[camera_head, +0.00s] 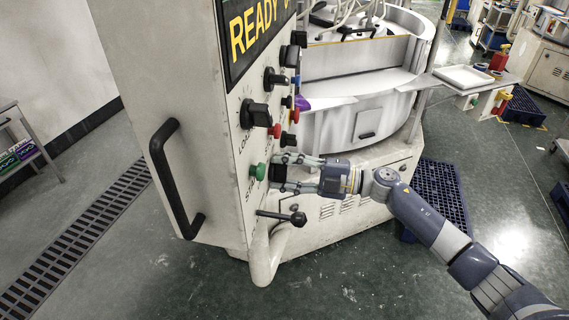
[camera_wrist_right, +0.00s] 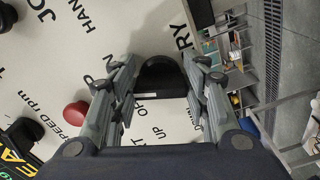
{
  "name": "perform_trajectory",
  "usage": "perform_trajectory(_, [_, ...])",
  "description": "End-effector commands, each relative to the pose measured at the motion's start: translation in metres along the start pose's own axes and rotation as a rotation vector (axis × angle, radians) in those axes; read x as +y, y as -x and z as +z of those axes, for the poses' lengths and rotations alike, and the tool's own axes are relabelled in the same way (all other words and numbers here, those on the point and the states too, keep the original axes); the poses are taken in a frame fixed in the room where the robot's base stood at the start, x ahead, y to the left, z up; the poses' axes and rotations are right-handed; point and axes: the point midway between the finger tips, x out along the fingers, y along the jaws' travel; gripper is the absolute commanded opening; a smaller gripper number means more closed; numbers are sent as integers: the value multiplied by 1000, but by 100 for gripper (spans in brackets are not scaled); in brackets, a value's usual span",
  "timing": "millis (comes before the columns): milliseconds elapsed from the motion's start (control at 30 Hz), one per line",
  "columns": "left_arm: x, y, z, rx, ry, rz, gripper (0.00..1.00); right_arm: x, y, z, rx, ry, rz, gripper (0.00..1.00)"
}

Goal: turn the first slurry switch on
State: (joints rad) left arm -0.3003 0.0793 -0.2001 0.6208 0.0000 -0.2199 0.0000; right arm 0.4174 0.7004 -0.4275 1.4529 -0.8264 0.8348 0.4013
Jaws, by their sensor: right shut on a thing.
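The right gripper (camera_head: 281,172) reaches the side of the white control panel (camera_head: 232,150) from the right. Its two fingers are closed around a black knob (camera_head: 276,173) beside a green button (camera_head: 258,171). In the right wrist view the gripper (camera_wrist_right: 163,92) has a finger on each side of the black knob (camera_wrist_right: 160,74). Partly covered lettering ending in "RRY" stands next to this knob. I cannot read which position the knob points to. The left gripper is not in view.
Other black knobs (camera_head: 256,114) and red buttons (camera_head: 275,130) sit higher on the panel, below a "READY" display (camera_head: 250,33). A black pull handle (camera_head: 174,180) stands out from the left face. A ball-ended lever (camera_head: 297,218) sticks out below the gripper.

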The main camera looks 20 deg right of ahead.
Motion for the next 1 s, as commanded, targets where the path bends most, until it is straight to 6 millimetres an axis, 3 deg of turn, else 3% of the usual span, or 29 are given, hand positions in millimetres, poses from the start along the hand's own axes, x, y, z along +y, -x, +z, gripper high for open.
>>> perform_trajectory(400, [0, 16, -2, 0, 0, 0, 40, -2, 0, 0, 0, -175, -3, 19])
perform_trajectory(933, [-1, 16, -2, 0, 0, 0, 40, -3, 0, 0, 1, -198, -2, 19])
perform_trajectory(967, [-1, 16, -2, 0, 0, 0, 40, -3, 0, 0, 1, -198, -2, 49])
perform_trajectory(1000, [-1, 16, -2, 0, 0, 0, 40, -3, 0, 0, 1, -198, -2, 58])
